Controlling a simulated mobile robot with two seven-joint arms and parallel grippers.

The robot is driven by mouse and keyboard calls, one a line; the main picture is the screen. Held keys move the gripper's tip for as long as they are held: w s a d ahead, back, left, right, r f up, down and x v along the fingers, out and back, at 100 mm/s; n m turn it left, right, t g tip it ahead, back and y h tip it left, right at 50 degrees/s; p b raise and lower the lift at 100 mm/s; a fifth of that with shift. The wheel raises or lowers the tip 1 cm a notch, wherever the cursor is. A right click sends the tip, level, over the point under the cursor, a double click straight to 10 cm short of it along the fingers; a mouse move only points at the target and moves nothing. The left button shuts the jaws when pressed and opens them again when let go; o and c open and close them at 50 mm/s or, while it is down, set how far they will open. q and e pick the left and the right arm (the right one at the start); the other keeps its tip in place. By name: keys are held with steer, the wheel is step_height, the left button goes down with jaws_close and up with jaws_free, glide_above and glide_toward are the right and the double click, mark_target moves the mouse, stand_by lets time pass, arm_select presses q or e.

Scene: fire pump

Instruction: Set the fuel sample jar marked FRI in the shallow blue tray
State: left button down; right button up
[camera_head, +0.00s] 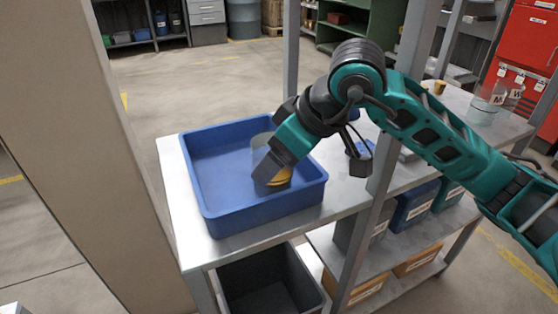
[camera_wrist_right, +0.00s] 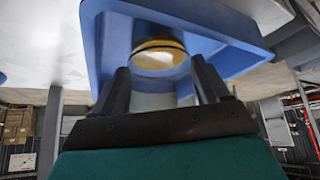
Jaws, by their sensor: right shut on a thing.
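The shallow blue tray (camera_head: 262,212) sits at the left end of the grey bench; its wall also shows in the right wrist view (camera_wrist_right: 215,25). My right gripper (camera_head: 270,172) reaches down into the tray's right half. It is shut on a clear glass jar (camera_head: 259,147) with amber liquid low in it. In the right wrist view the jar (camera_wrist_right: 158,60) stands between the two dark fingers. The jar looks roughly upright within the tray walls. I cannot tell whether its base touches the tray floor. No FRI marking is readable on it. My left gripper is not in view.
More labelled glass jars (camera_head: 488,98) stand at the bench's far right, near a cork-coloured stopper (camera_head: 439,88). A grey upright post (camera_head: 382,190) rises in front of the bench. A lower shelf holds bins (camera_head: 415,205). The tray's left half is empty.

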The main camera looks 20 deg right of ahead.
steer(key=shift+f+b, duration=0.15)
steer(key=shift+b, duration=0.15)
steer(key=o, duration=1.4)
steer(key=shift+c, duration=0.2)
steer(key=shift+r+p, duration=0.3)
steer(key=shift+p, duration=0.1)
steer(key=p+v, duration=0.2)
steer(key=v, duration=0.9)
steer(key=shift+s+r, duration=0.2)
steer(key=shift+r, duration=0.15)
steer(key=shift+d, duration=0.1)
